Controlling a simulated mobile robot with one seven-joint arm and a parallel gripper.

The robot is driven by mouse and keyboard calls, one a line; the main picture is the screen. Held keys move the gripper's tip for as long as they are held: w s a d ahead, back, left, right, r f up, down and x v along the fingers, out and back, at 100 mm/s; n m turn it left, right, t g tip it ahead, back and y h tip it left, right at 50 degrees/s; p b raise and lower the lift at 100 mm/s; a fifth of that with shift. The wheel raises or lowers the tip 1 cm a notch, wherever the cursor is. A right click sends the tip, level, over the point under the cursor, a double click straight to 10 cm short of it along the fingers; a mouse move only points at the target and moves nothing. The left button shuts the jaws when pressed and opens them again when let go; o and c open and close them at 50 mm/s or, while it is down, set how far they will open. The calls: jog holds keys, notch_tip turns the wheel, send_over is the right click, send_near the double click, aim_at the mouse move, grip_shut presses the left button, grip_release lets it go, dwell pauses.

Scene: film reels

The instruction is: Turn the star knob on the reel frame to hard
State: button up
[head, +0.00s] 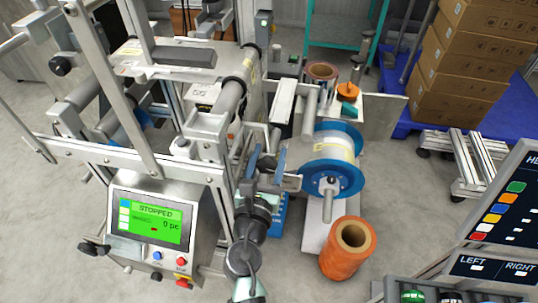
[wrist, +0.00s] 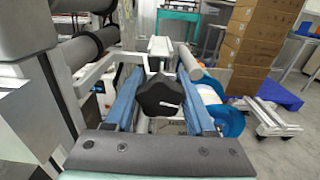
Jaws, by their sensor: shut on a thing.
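The star knob (wrist: 160,95) is black with several rounded lobes and a short white mark on its face. In the wrist view it sits between the two blue fingers of my gripper (wrist: 160,78), which is shut on it. The white mark points to the lower right; I cannot read any scale around it. In the head view my gripper (head: 266,165) is at the metal reel frame, left of the blue-flanged reel (head: 332,178) of white film. The knob is not clear there.
A control panel (head: 146,215) reads STOPPED and 0 pc. An orange roll (head: 340,262) stands front right of my arm. Stacked cartons (head: 470,60) stand on a blue pallet at the back right. A sign board (head: 505,215) is at the right edge. Grey floor is open at right.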

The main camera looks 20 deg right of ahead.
grip_shut()
jog(key=shift+m+b, duration=0.4)
jog(key=shift+m, duration=1.2)
jog(key=o, duration=1.1)
grip_release()
jog(key=shift+s+a, duration=0.1)
jog(key=v, duration=1.2)
jog(key=shift+s+a, duration=0.25)
jog(key=shift+s, duration=0.05)
